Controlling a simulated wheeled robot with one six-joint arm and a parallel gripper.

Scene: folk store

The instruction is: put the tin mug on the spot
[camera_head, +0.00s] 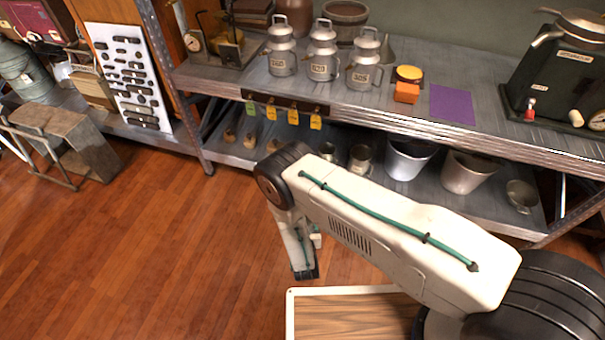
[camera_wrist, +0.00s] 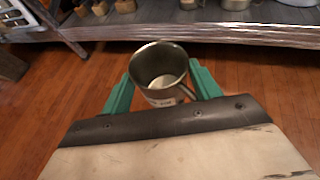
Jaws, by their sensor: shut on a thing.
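The tin mug (camera_wrist: 160,72) is between the two green fingers of my gripper (camera_wrist: 161,76) in the wrist view. The gripper is shut on it, and its open mouth and a small label show. The mug is held out over the wooden floor in front of the shelving, touching no surface that I can see. In the head view I cannot make out the mug, as my arm hides that area. A flat purple square (camera_head: 452,104), which looks like the spot, lies bare on the upper shelf, left of a dark machine.
An orange block (camera_head: 406,92) and a round yellow-topped thing (camera_head: 409,74) stand left of the square. Several milk cans (camera_head: 322,52) stand farther left. The dark machine (camera_head: 560,70) stands at the right. The lower shelf holds a bucket (camera_head: 408,160) and other mugs (camera_head: 521,196).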

